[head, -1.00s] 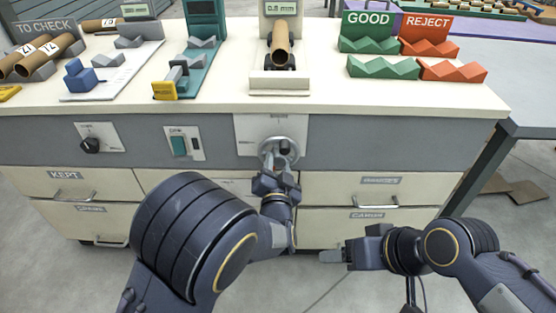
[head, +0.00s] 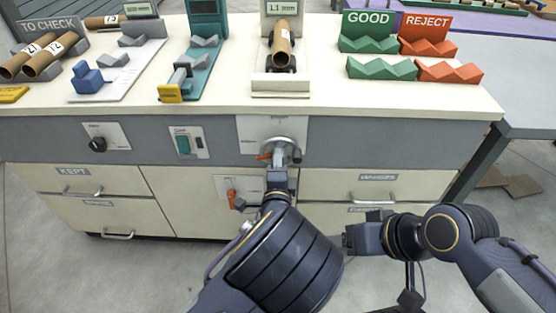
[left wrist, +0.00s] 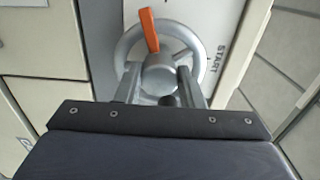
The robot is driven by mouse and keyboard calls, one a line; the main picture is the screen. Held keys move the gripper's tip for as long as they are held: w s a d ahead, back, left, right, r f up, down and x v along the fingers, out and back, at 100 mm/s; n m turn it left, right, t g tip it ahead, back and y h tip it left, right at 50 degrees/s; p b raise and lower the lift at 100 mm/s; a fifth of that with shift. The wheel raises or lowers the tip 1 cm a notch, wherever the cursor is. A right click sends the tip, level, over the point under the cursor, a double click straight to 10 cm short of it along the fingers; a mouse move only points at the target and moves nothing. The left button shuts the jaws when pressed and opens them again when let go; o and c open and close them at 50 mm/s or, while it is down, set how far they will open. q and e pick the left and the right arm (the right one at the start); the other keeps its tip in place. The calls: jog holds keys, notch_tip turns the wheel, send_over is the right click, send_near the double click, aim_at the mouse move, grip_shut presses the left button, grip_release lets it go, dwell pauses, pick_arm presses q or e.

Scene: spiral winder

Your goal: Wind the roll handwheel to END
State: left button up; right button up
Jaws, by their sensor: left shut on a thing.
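The roll handwheel (head: 290,140) is a grey metal wheel on a white plate (head: 245,129) in the bench front. In the left wrist view the handwheel (left wrist: 202,60) has an orange pointer (left wrist: 149,30) aimed up and slightly left, while the START mark (left wrist: 216,60) is at the right. END is not readable. My left gripper (head: 279,168) is at the wheel's lower part, its fingers (left wrist: 157,88) shut around a dark grip partly hidden between them. My right gripper (head: 347,240) is apart from the wheel, before the drawers; its finger gap is unclear.
A cardboard tube (head: 282,45) lies in the cradle above the wheel, under a small display (head: 283,8). A black knob (head: 97,144), a green switch (head: 183,144) and a red lever (head: 231,196) are on the front. Drawer handles (head: 370,197) stick out.

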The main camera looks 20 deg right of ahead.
pick_arm(q)
jog(key=shift+m+p, duration=0.35)
jog(key=shift+m, duration=1.15)
jog(key=o, duration=1)
jog(key=v, duration=0.7)
jog(key=shift+s+a+p, duration=0.15)
jog(key=shift+s+p, duration=0.15)
jog(key=shift+s, duration=0.1)
